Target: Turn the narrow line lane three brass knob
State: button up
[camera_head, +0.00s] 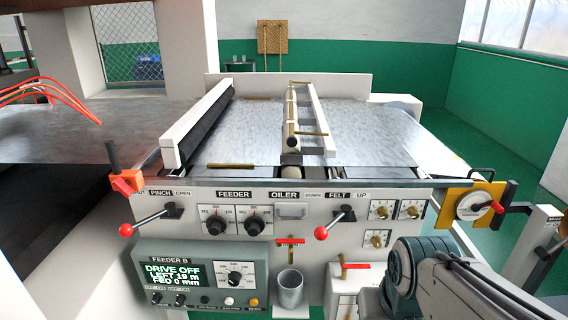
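Three small brass knobs with white dial plates sit on the right part of the machine's front panel. Two are side by side, an upper left brass knob (382,211) and an upper right brass knob (412,211). A lower brass knob (376,240) sits below the left one. Their markings are too small to read, so I cannot tell which one is lane three or how each is turned. My arm shows at the bottom right, just below the knobs. My gripper's fingers are not in view.
Left of the knobs is a red-balled lever (321,233) under the FELT label. A yellow plate (468,206) with a red handle juts out at the right. A metal cup (289,289) hangs below the panel. The feeder box (205,277) reads DRIVE OFF.

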aim_at(375, 240)
jog(key=z, duration=1.55)
jog(key=k, duration=0.55)
jog(key=u, duration=1.55)
